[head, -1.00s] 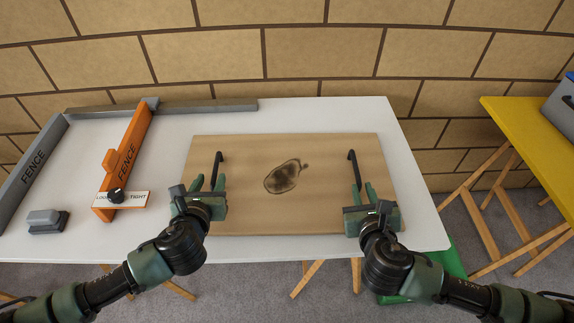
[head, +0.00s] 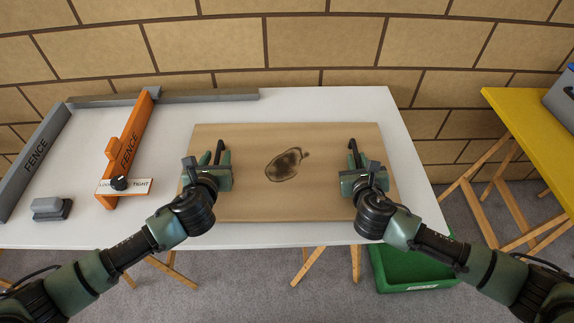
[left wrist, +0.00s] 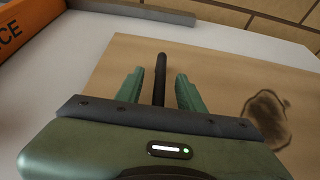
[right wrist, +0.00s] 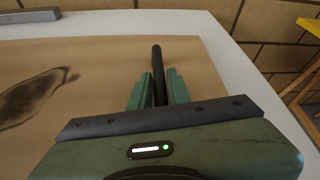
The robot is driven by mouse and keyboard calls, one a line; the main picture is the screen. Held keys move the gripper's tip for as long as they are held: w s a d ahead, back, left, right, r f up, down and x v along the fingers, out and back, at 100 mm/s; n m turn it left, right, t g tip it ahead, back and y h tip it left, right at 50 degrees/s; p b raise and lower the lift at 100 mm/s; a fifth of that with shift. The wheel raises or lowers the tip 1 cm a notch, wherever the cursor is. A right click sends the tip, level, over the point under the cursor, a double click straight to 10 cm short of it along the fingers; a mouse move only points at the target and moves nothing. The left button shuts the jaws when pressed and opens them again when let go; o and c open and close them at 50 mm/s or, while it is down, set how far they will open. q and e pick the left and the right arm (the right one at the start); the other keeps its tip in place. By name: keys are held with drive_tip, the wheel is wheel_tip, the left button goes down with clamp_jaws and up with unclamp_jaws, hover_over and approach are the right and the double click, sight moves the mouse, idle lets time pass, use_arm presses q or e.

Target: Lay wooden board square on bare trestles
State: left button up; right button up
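The wooden board (head: 300,205) lies flat on the white table (head: 385,110), with a dark oval stain and two upright black handles. My left gripper (head: 218,160) is at the left handle. In the left wrist view its fingers are apart, with the left handle (left wrist: 160,75) between them and a gap on each side. My right gripper (head: 356,162) is at the right handle. In the right wrist view its fingers are close against both sides of the right handle (right wrist: 157,65). No bare trestles show; wooden legs (head: 310,264) show under the white table.
A grey fence (head: 35,158), an orange fence (head: 128,150) with a dial and a grey block (head: 50,209) lie left of the board. A yellow table (head: 530,130) on wooden legs stands at right, a grey box on it. A green bin (head: 405,270) is on the floor.

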use_arm(q)
drive_tip(key=shift+w+f, duration=0.2)
drive_tip(key=shift+w, duration=0.35)
use_arm(e)
drive_tip(key=shift+x, duration=0.9)
use_arm(q)
drive_tip(key=c, duration=0.4)
use_arm(e)
drive_tip(key=c, duration=0.4)
use_arm(q)
clamp_jaws()
